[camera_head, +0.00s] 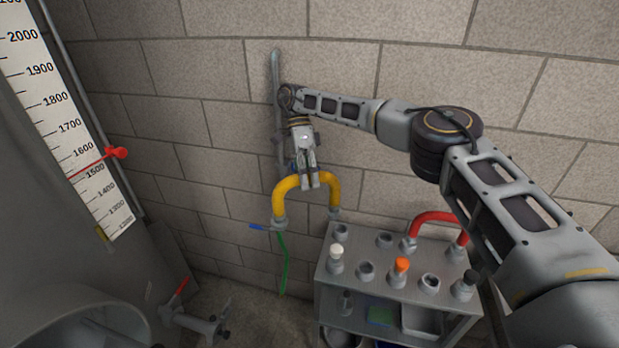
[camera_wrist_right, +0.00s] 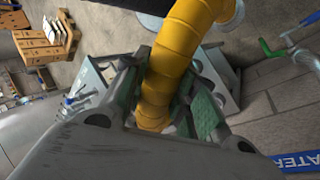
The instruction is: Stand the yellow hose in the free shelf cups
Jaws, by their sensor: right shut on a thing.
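The yellow hose (camera_head: 287,186) is a short bent arch with grey metal end fittings. My right gripper (camera_head: 310,183) is shut on the top of its arch, and its two ends hang downward. The hose also fills the middle of the right wrist view (camera_wrist_right: 172,62), between the finger pads. It is held in the air to the left of the grey shelf (camera_head: 375,283); its right end is near the shelf's back left corner. Cups on the shelf top include an empty-looking one (camera_head: 366,270) in front and one (camera_head: 384,240) at the back. My left gripper is not in view.
A red hose (camera_head: 432,216) stands in cups at the shelf's back right. A block wall (camera_head: 220,130) is behind; a tank with a scale (camera_head: 60,110) is left.

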